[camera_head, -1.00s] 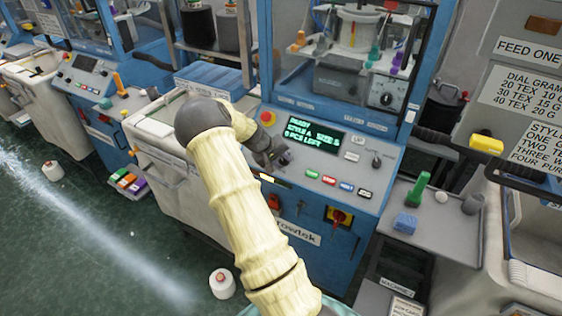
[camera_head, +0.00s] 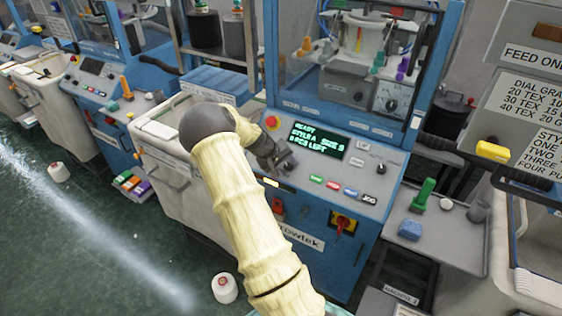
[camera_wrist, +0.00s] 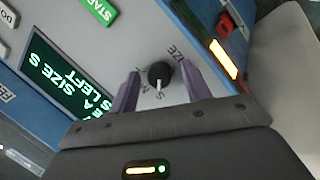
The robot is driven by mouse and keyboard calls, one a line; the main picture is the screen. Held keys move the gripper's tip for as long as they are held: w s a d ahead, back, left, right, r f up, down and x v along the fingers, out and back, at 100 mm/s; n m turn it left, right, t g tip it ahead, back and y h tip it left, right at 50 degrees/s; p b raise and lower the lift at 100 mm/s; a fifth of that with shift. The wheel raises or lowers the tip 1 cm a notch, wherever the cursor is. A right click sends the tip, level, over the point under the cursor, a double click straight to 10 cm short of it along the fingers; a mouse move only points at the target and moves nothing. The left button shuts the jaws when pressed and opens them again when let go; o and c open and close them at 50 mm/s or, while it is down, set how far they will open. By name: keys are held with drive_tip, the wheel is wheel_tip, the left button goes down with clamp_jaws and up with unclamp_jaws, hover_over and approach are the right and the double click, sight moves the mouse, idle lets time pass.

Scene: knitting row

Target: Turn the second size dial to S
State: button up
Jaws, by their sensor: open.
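The size dial (camera_wrist: 159,74) is a small black knob with a white pointer on the grey panel, with the word SIZE beside it. Its pointer is directed toward my palm in the wrist view; the letters S and M are beside the knob, and I cannot tell exactly which mark it meets. My gripper (camera_wrist: 159,88) is open, with one grey-purple finger on each side of the knob. I cannot tell if either finger touches it. In the head view my gripper (camera_head: 280,163) is at the panel and hides the dial. The green display (camera_head: 318,143) reads SIZE S.
A red button (camera_head: 271,122) is beside my wrist. Green, red, blue and black buttons (camera_head: 343,189) line the panel's front. A black selector (camera_head: 380,168) sits farther right. A side shelf (camera_head: 446,238) holds a green-handled tool and a blue block.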

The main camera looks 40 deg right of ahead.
drive_tip(key=b+v, duration=0.2)
drive_tip(key=v, duration=1.5)
drive_tip(key=shift+r+b, duration=0.2)
drive_tip(key=shift+b, duration=0.1)
drive_tip(key=shift+a, duration=0.15)
drive_tip(key=s+a+f+n+t+y, duration=0.1)
drive_tip(key=s+a+f+y, duration=0.1)
drive_tip(key=s+a, duration=0.8)
drive_tip(key=s+a+f+n+t+y, duration=0.1)
drive_tip(key=s+a+y, duration=0.4)
drive_tip(key=s+a, duration=0.6)
drive_tip(key=a+f+t, duration=0.1)
drive_tip(key=a, duration=0.1)
drive_tip(key=shift+a+f+n, duration=0.3)
drive_tip(key=shift+n, duration=0.1)
drive_tip(key=shift+w, duration=0.1)
